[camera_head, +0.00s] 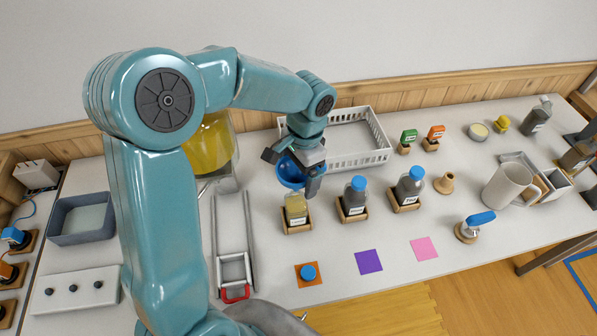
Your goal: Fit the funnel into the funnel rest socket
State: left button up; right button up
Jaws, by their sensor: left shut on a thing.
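My left gripper (291,171) is shut on a blue funnel (289,175), whose round bowl shows between the fingers. They are over the table in front of the white basket, behind and above a small open jar with yellow contents (296,208) in a wooden holder. The funnel's lower end is hard to make out, and I cannot tell how high it is. A tan flared wooden piece (445,184), which looks like the funnel rest socket, stands apart to the right of the capped bottles. My right gripper is out of view.
Two dark bottles with blue caps (355,194) (410,185) stand in wooden holders between the funnel and the tan piece. A white basket (385,152) is behind. A white mug (506,186) stands farther right. Orange, purple (368,262) and pink (424,249) mats lie in front.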

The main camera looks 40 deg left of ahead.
pick_arm(q)
notch_tip(320, 180, up, 6)
jog(key=p, duration=0.5)
jog(key=shift+r, duration=0.2)
jog(key=shift+w, duration=0.1)
